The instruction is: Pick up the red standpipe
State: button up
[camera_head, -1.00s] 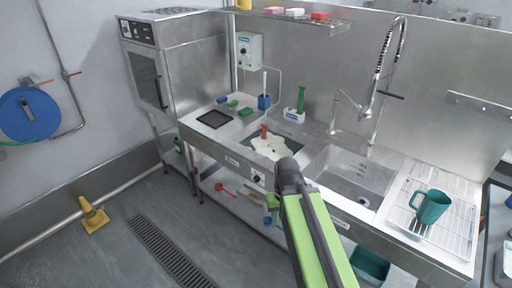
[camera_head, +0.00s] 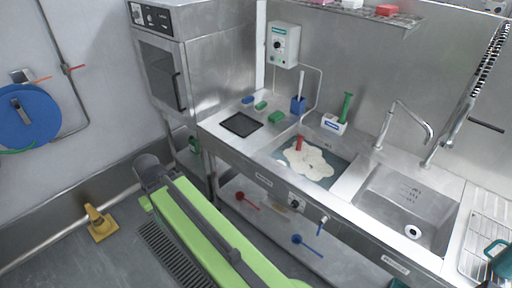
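The red standpipe (camera_head: 299,142) stands upright in the left sink basin (camera_head: 340,177), which holds grey water with a pale foamy patch around the pipe. My arm, green and dark grey, reaches in from the bottom of the view. Its dark end (camera_head: 150,172) is to the left of the counter, over the floor, well apart from the standpipe. The fingers cannot be made out, so I cannot tell whether my gripper is open or shut.
A black tray (camera_head: 241,124), green and blue blocks and a blue holder (camera_head: 298,105) are on the counter left of the sink. An empty basin (camera_head: 405,205) is to the right. A lower shelf holds red and blue utensils. A yellow cone (camera_head: 99,223) stands on the floor.

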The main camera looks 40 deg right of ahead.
aim_at(300, 137)
jog(key=z, duration=0.1)
jog(key=i, duration=1.8)
jog(key=z, duration=0.9)
jog(key=k, duration=0.75)
jog(key=z, duration=0.1)
jog(key=i, duration=0.95)
jog(key=u, duration=0.05)
